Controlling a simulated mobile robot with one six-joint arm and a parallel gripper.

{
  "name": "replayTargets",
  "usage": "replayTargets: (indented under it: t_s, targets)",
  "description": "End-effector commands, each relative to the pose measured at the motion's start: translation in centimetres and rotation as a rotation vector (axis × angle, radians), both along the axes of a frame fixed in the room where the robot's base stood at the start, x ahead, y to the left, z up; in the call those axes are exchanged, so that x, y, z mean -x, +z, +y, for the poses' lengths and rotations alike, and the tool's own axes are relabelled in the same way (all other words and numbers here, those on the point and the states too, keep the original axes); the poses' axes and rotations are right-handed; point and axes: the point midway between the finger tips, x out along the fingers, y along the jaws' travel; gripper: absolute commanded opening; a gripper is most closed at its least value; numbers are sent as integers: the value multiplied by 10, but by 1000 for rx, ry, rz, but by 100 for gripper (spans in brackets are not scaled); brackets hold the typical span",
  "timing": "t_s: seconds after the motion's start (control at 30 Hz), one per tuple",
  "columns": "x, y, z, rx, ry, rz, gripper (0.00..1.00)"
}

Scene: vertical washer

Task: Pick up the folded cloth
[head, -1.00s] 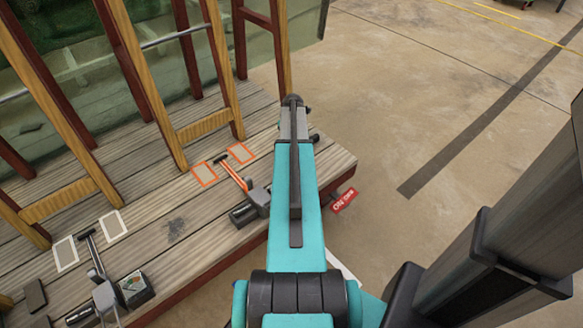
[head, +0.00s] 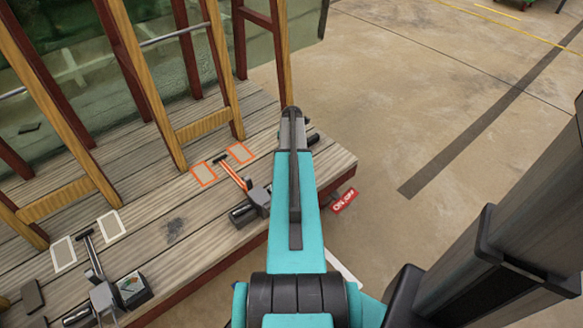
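I cannot make out a folded cloth for certain in the head view. My teal arm runs up the middle of the picture and hides part of the wooden deck (head: 150,190). My gripper does not show; the arm's far end is a dark rounded joint over the deck's right end. A small dark flat piece (head: 33,295) lies on the deck at the lower left; I cannot tell what it is.
Wooden frames (head: 140,75) stand along the deck. An orange-handled lever (head: 232,172) and a grey lever (head: 93,258) are mounted near its front edge. Concrete floor (head: 480,180) is open to the right.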

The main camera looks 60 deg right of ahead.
Motion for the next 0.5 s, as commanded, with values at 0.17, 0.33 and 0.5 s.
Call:
replayTargets:
  t_s: [0.17, 0.33, 0.5]
  targets:
    - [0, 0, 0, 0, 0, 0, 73]
    - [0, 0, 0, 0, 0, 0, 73]
    - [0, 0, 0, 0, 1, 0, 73]
